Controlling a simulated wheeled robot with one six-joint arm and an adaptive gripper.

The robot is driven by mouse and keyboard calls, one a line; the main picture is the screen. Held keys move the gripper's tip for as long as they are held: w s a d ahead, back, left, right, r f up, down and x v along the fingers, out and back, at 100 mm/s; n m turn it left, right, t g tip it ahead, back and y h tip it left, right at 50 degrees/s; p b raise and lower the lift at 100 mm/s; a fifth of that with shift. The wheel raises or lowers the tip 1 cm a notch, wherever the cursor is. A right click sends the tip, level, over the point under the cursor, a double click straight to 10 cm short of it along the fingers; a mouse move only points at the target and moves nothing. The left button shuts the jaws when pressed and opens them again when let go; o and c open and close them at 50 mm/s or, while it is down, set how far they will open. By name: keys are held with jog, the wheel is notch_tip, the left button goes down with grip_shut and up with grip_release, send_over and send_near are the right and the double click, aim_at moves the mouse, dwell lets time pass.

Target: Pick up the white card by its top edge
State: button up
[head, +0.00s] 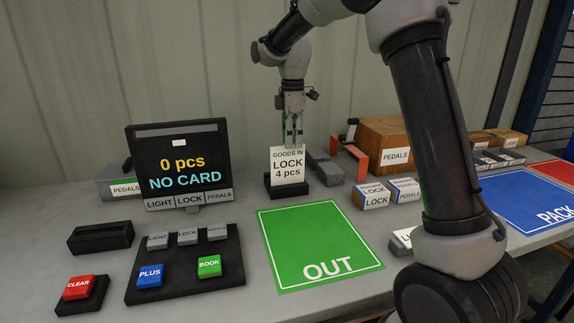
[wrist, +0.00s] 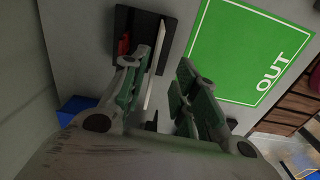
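The white card (head: 287,168) reads "GOODS IN LOCK 4 pcs" and stands upright in a black holder (head: 289,191) on the bench. My gripper (head: 291,138) points down right at the card's top edge in the head view. In the wrist view my gripper (wrist: 165,80) is open, its two green-padded fingers apart. The card shows there edge-on as a thin white strip (wrist: 155,78), between the fingers and closer to the left one. A gap remains on the right finger's side. Whether the left finger touches the card I cannot tell. The holder (wrist: 125,22) lies beyond the fingertips.
A green OUT mat (head: 318,240) lies in front of the holder. A grey block (head: 325,168) and an orange bracket (head: 350,150) stand close on its right. A display (head: 180,165) reading "NO CARD" and a button panel (head: 185,265) are left.

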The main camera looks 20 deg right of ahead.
aim_at(288, 162)
jog(key=shift+n, duration=0.3)
jog(key=f, duration=0.5)
jog(key=a+f, duration=0.1)
jog(key=f, duration=0.2)
jog(key=shift+w+f, duration=0.3)
jog(key=shift+w, duration=0.1)
grip_shut()
